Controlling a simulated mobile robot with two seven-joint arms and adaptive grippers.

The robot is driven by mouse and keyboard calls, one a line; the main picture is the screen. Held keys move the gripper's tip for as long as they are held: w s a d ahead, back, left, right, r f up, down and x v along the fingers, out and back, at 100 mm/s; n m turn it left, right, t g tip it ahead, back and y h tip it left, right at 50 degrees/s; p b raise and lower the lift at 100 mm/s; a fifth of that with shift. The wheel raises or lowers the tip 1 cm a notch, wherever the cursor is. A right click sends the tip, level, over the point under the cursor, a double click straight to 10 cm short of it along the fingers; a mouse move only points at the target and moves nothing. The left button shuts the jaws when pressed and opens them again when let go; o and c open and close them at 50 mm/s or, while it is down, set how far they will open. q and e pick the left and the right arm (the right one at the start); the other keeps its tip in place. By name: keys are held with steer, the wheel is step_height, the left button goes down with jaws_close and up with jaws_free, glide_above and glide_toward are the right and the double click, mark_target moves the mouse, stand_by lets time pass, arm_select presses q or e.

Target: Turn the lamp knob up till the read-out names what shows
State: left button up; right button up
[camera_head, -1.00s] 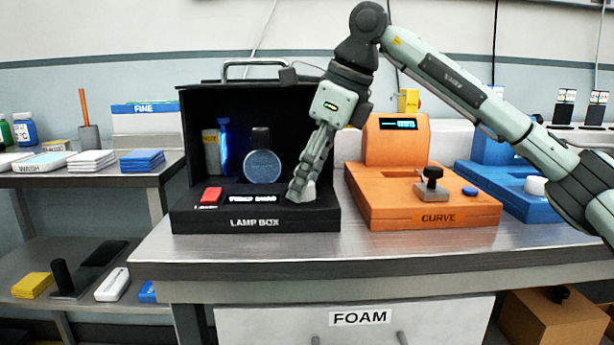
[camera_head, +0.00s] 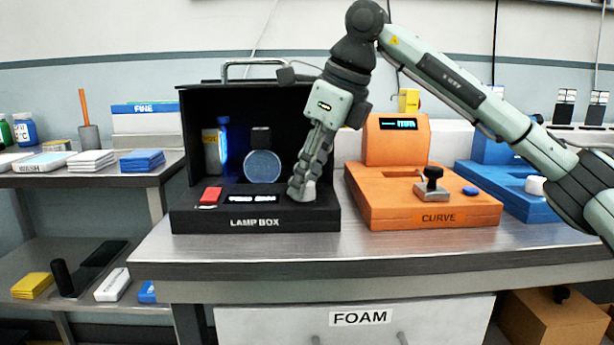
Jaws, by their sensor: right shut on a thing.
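The black lamp box (camera_head: 190,218) stands open-fronted on the steel bench, with its name on the front edge. Inside glows a blue lamp (camera_head: 223,148), and beside it is a round blue-grey disc (camera_head: 262,166) with a dark top. A read-out (camera_head: 252,198) on the box floor is lit, but its letters are too blurred to read. A red button (camera_head: 211,195) sits left of it. My right gripper (camera_head: 301,192) points down at the right of the box floor and is shut on the lamp knob, which its fingers mostly hide. My left gripper is out of view.
An orange CURVE unit (camera_head: 420,200) with a black-topped knob (camera_head: 432,178) stands close to the right of the box. A blue unit (camera_head: 510,190) is beyond it. A side shelf (camera_head: 95,178) at the left holds stacked packs. The bench front edge is clear.

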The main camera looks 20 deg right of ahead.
steer(key=m+h, duration=0.1)
steer(key=m, duration=0.3)
steer(key=shift+a+t, duration=0.2)
steer(key=shift+t, duration=0.2)
steer(key=shift+m+h+b, duration=0.3)
steer(key=shift+m+h, duration=0.4)
steer(key=shift+m, duration=0.5)
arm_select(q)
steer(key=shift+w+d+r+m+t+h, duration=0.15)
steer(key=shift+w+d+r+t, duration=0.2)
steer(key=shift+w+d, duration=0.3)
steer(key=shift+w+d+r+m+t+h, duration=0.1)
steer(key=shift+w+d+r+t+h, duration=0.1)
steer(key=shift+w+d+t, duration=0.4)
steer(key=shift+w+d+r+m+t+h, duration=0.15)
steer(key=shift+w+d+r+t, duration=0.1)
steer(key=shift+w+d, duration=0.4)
arm_select(e)
steer(key=shift+m+h, duration=0.4)
steer(key=shift+m, duration=0.7)
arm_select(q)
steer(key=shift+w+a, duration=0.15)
arm_select(e)
steer(key=o, duration=1.2)
steer(key=shift+c, duration=0.2)
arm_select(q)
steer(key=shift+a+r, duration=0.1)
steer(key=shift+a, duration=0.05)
arm_select(e)
steer(key=shift+s+r, duration=0.1)
